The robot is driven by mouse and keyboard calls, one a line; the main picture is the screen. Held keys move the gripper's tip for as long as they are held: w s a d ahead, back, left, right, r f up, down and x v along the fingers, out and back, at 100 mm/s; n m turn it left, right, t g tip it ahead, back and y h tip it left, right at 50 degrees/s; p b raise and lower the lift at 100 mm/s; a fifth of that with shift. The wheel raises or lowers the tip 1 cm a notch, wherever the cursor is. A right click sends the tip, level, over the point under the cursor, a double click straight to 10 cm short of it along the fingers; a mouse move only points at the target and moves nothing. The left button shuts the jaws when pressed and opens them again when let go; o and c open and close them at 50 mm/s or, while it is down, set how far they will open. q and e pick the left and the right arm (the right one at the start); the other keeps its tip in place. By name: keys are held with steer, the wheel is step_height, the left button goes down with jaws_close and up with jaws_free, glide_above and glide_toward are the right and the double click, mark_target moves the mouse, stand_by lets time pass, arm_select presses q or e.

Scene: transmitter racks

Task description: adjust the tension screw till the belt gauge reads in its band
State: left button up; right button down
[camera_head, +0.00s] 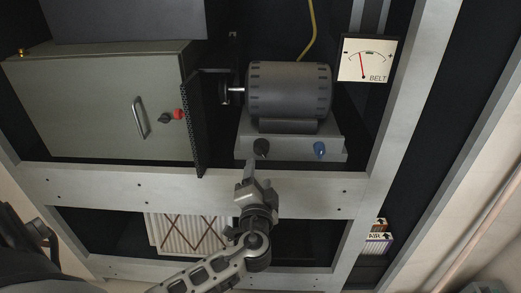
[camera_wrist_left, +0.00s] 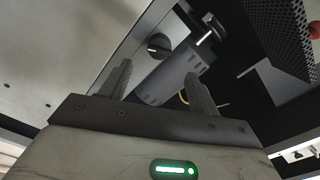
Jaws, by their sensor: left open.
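The belt gauge (camera_head: 368,60) is a pale square dial marked BELT at the upper right. Its red needle leans a little left of upright, toward the minus side; the band's limits are too small to tell. A grey motor (camera_head: 289,90) sits on a light grey base (camera_head: 288,147) with a black knob (camera_head: 261,147) and a blue knob (camera_head: 320,149) on its front. I cannot tell which is the tension screw. My left gripper (camera_head: 251,166) is open and empty just below the black knob. In the left wrist view, the black knob (camera_wrist_left: 158,46) shows beyond the spread fingers (camera_wrist_left: 160,70).
A grey cabinet (camera_head: 100,105) with a handle and a red knob stands left of the motor, beside a black perforated plate (camera_head: 193,118). The rack's pale crossbar (camera_head: 120,190) runs below. A pleated filter (camera_head: 190,234) and an AIR box (camera_head: 378,243) sit lower.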

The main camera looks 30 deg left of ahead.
mark_target(261, 153)
arm_select(q)
steer(key=x, duration=0.9)
steer(key=shift+w+a+p, duration=0.1)
steer(key=shift+w+p, duration=0.15)
steer(key=shift+p, duration=0.1)
steer(key=c, duration=1)
